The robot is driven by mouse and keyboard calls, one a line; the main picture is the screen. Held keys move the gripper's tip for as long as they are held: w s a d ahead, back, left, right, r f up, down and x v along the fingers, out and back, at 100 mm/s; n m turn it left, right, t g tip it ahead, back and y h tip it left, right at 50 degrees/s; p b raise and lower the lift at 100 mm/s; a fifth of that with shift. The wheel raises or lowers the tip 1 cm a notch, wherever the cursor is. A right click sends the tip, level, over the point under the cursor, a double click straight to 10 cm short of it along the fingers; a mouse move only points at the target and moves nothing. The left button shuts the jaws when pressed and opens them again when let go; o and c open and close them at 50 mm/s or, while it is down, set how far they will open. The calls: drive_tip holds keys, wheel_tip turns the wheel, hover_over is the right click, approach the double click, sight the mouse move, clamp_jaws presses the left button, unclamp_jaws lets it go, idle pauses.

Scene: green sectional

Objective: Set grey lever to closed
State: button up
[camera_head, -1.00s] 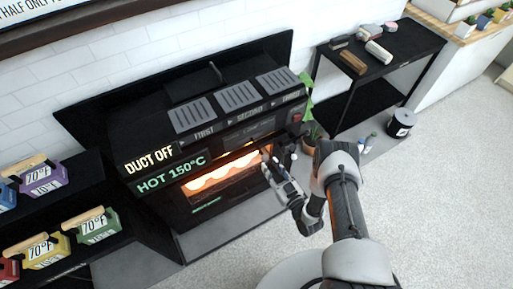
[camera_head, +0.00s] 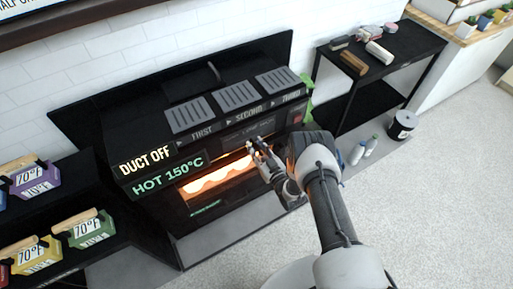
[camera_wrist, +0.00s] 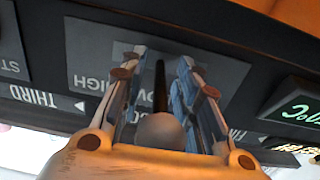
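A grey round knob (camera_wrist: 158,131) on a dark rod shows in the wrist view, in front of a grey plate marked LOW and HIGH. My gripper (camera_wrist: 160,62) has its two fingers apart, one on each side of the rod and knob. I cannot tell whether they touch it. In the head view my gripper (camera_head: 257,146) is at the oven's front, just below the small LOW HIGH panel, and hides the knob. Another thin grey lever (camera_head: 214,72) stands upright on top of the black oven (camera_head: 150,143), whose signs read DUCT OFF and HOT 150°C.
Three grey vents line the oven top, above the labels FIRST, SECOND and THIRD. The oven window glows orange. Coloured 70°F boxes (camera_head: 86,232) sit on the left shelves. A black table (camera_head: 415,52) with small items stands at right. The floor (camera_head: 430,210) at right is open.

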clamp_jaws()
idle(0.6)
